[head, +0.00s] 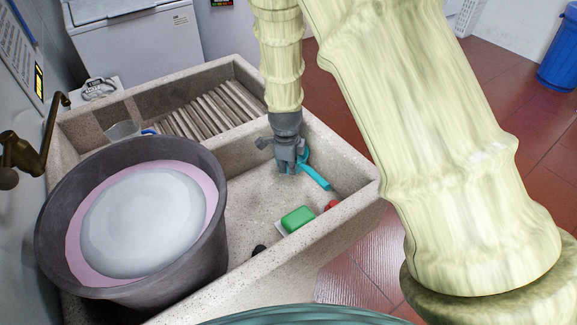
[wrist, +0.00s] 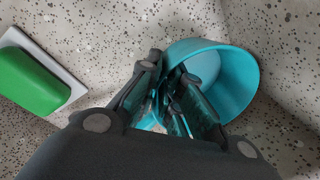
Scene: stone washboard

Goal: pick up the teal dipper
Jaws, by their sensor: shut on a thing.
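The teal dipper (head: 314,176) is in the stone basin near its right wall, with its teal strip reaching toward the lower right in the head view. In the wrist view its round bowl (wrist: 240,85) opens beside my fingers. My gripper (head: 290,168) points down into the basin and is shut on the dipper; it also shows in the wrist view (wrist: 172,95), with teal between and behind the fingers. The exact contact is partly hidden by the fingers. I cannot tell whether the dipper touches the basin floor.
A green block (head: 298,219) on a white dish lies in the basin, with a red thing (head: 332,205) beside it. A large grey tub (head: 218,235) with pink and white contents stands at the left. The ribbed washboard (head: 215,108) is behind. Stone walls enclose the basin.

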